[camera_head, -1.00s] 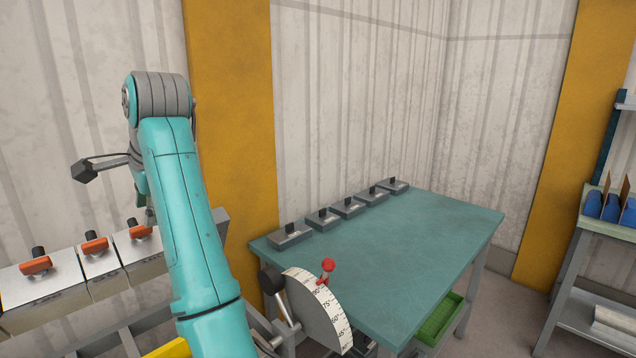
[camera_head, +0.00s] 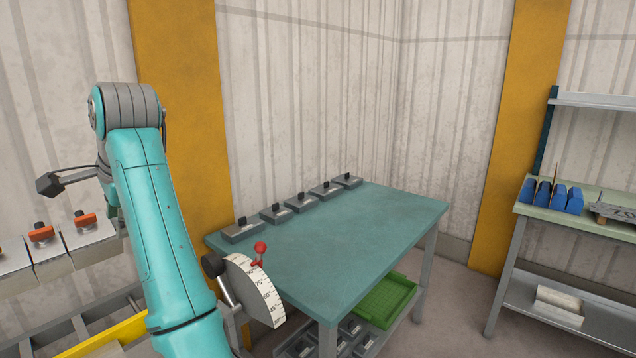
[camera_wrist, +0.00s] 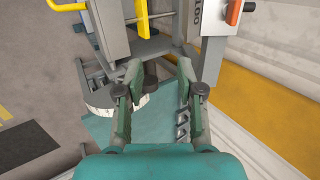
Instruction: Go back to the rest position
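My gripper (camera_wrist: 158,85) shows in the wrist view with its two fingers apart and nothing between them. It is above a grey machine frame and the teal table (camera_wrist: 155,125). In the head view my teal arm rises at the left and bends over at the top; the gripper itself is hidden behind it there. The teal table (camera_head: 345,250) stands to the right of the arm, with several grey boxes along its back edge.
A dial with an angle scale (camera_head: 252,290) and a red-knobbed lever (camera_head: 260,250) stand at the table's front left corner. A green crate (camera_head: 388,300) is under the table. A workbench (camera_head: 600,225) with blue bins stands at right.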

